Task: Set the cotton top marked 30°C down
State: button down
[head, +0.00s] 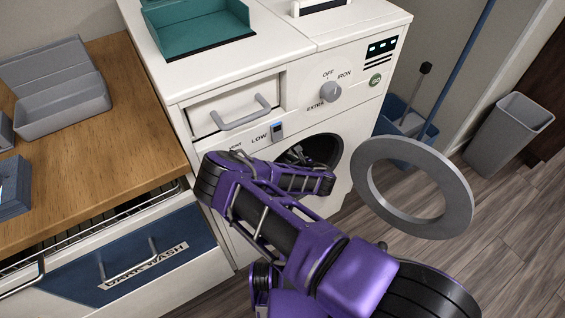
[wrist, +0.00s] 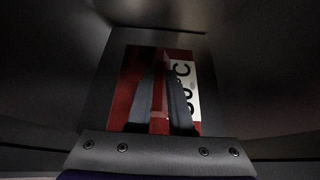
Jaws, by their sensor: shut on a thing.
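The cotton top (wrist: 124,88) is red with a white patch (wrist: 184,82) printed "30°C", partly covered by my fingers in the wrist view. My gripper (wrist: 160,68) is shut on the cotton top, its two dark fingers close together on it. Dark walls surround them. In the head view my purple arm reaches into the round opening (head: 328,146) of the white machine (head: 375,107); the cotton top cannot be made out there. Whether the cotton top touches the drum surface behind it cannot be told.
The machine's round grey door (head: 456,197) stands open to the right of my arm. A dial (head: 330,91) and drawer handle (head: 241,113) are above the opening. A wooden counter (head: 105,150) with grey trays (head: 62,108) is left; a blue bucket (head: 393,120) and grey bin (head: 507,133) are right.

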jog(key=shift+w+a, duration=0.4)
jog(key=shift+w, duration=0.15)
notch_tip(320, 180, down, 4)
jog(key=shift+r+b, duration=0.25)
jog(key=shift+b, duration=0.3)
jog(key=c, duration=0.8)
grip_release()
jog(key=p+v, duration=0.2)
jog(key=v, duration=1)
jog(key=shift+d, duration=0.1)
